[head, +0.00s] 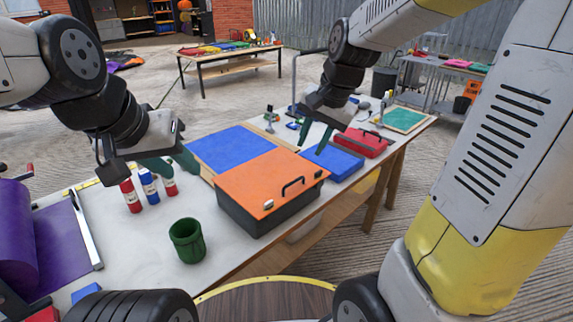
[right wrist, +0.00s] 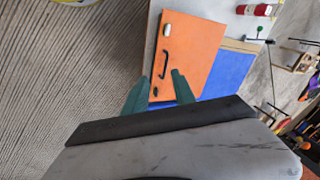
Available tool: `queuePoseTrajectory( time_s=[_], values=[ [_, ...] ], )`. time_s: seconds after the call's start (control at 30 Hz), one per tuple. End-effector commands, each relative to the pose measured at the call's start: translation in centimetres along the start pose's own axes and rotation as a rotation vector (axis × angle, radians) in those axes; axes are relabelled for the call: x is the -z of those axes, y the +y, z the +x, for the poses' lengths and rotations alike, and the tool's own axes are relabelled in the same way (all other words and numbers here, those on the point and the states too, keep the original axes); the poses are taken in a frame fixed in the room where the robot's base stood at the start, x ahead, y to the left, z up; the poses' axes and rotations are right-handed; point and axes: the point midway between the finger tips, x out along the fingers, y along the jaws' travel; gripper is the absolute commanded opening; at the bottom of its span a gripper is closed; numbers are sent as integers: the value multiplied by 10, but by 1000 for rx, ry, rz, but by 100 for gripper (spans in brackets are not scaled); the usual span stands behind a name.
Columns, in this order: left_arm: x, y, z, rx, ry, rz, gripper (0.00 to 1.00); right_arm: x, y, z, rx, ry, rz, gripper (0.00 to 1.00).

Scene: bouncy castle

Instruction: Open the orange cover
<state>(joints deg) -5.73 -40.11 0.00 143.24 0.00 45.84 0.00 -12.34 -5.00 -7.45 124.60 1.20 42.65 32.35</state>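The orange cover (head: 262,180) lies flat and closed on a black box (head: 262,217) on the workbench, with a black handle (head: 293,186) near its right front side and a latch at its front corner. In the right wrist view the orange cover (right wrist: 186,50) shows below the camera with its handle (right wrist: 163,64). My left gripper (head: 172,166) is left of the box, above the bench near the bottles, with its green fingers apart. My right gripper (head: 315,138) is above the bench behind and right of the box. In the right wrist view its green fingers (right wrist: 160,82) are apart and empty.
A blue sheet (head: 230,147) lies behind the box. A blue case (head: 333,162) and red case (head: 362,143) stand to its right. Red and blue bottles (head: 148,187) and a green cup (head: 187,240) stand to its left. Purple material (head: 55,240) lies at the far left.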

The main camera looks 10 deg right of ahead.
Motion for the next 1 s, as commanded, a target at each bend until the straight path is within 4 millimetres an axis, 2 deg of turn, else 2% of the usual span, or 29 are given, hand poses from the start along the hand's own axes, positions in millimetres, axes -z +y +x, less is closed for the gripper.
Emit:
queuePoseTrajectory(
  time_s=[0.03, 0.1, 0.3, 0.4, 0.53, 1.0],
  values=[
    [0, 0, 0, 0, 0, 0, 36, 10, -6, 22, -28, -24, 60, 32],
    [0, 0, 0, 0, 0, 0, 36, 22, -13, 48, -60, -42, 146, 32],
    [0, 0, 0, 0, 0, 0, 36, 44, -24, 107, -137, -59, 328, 32],
    [0, 0, 0, 0, 0, 0, 36, 48, -25, 123, -158, -60, 373, 32],
    [0, 0, 0, 0, 0, 0, 36, 49, -25, 134, -169, -60, 396, 32],
    [0, 0, 0, 0, 0, 0, 36, 43, -15, 199, -169, -61, 395, 32]
  ],
)
